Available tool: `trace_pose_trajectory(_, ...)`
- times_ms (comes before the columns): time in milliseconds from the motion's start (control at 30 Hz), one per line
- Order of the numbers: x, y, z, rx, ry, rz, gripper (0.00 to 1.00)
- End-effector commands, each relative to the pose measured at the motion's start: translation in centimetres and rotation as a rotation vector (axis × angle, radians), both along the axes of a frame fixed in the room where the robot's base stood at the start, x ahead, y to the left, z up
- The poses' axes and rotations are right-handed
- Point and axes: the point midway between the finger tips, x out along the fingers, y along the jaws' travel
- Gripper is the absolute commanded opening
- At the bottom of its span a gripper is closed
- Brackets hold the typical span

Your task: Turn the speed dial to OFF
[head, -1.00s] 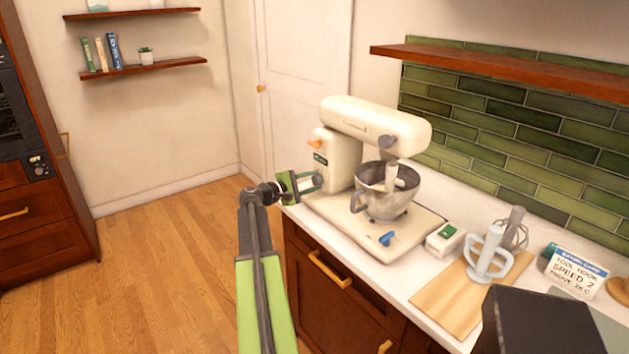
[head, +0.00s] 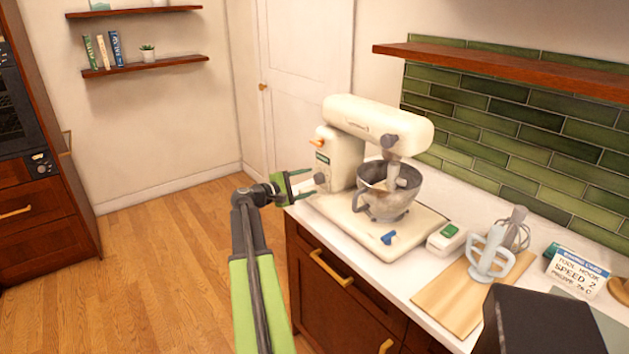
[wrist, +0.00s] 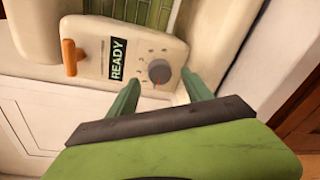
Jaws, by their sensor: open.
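The cream stand mixer (head: 375,120) stands on the counter. Its speed dial (wrist: 159,72) is a round grey knob on the side face, beside a dark READY display (wrist: 118,58). Small marks ring the dial, too small to read; a small reddish mark shows near its lower edge. The dial also shows in the head view (head: 320,179). My gripper (head: 310,182) is open and empty, a short way left of the dial. In the wrist view my fingertips (wrist: 160,80) point at the dial from either side, with no contact visible.
An orange lever (wrist: 70,57) sits on the mixer beyond the display. A steel bowl (head: 388,190) hangs under the mixer head. A blue knob (head: 388,238), a small green-topped box (head: 447,238) and a wooden board (head: 450,300) with attachments lie to the right. Open floor lies left.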

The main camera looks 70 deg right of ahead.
Motion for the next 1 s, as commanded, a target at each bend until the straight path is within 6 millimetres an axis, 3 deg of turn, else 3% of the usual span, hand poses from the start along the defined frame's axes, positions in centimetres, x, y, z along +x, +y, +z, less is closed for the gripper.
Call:
trace_pose_trajectory(300,4.5,8.0,1.2,0.001,0.0,0.003,0.59)
trace_pose_trajectory(500,6.5,11.2,1.6,0.001,-0.001,0.002,0.59)
trace_pose_trajectory(667,7.0,12.2,1.7,0.001,0.0,0.0,0.59)
trace_pose_trajectory(1000,7.1,12.2,1.6,0.001,0.0,0.0,0.59)
